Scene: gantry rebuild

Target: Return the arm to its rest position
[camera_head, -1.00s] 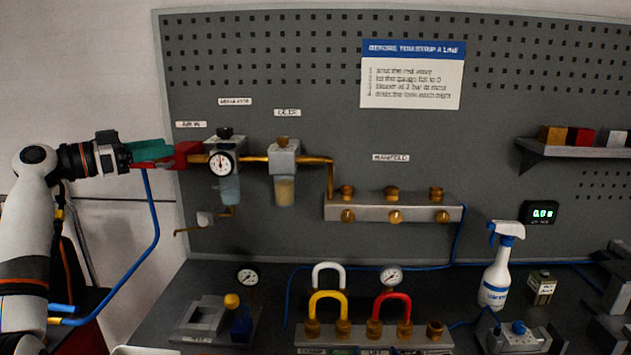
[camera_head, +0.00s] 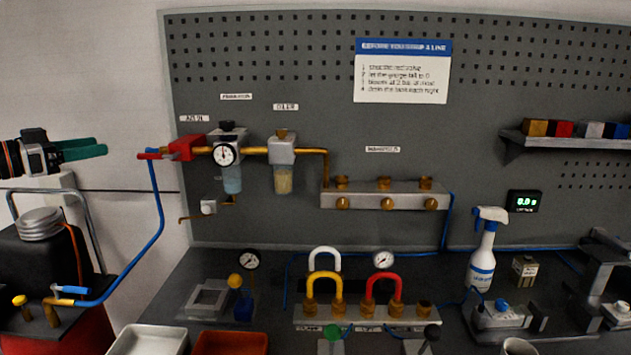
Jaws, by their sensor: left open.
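My left gripper (camera_head: 82,150) is at the left edge of the head view, with its green fingers pointing right. It is open and holds nothing. A gap of bare wall lies between its fingertips and the red valve (camera_head: 186,148) on the air inlet at the panel's left edge. The red valve handle (camera_head: 150,155) points left, and a blue hose (camera_head: 158,215) hangs down from there. Most of my left arm is out of the picture. My right gripper is not in view.
Below the gripper stands a black and red compressor (camera_head: 40,255) with a metal handle. A white tray (camera_head: 150,340) and an orange-brown tray (camera_head: 230,343) lie at the bottom. The grey bench holds hose couplings (camera_head: 340,310) and a spray bottle (camera_head: 483,262). Bare wall lies around the gripper.

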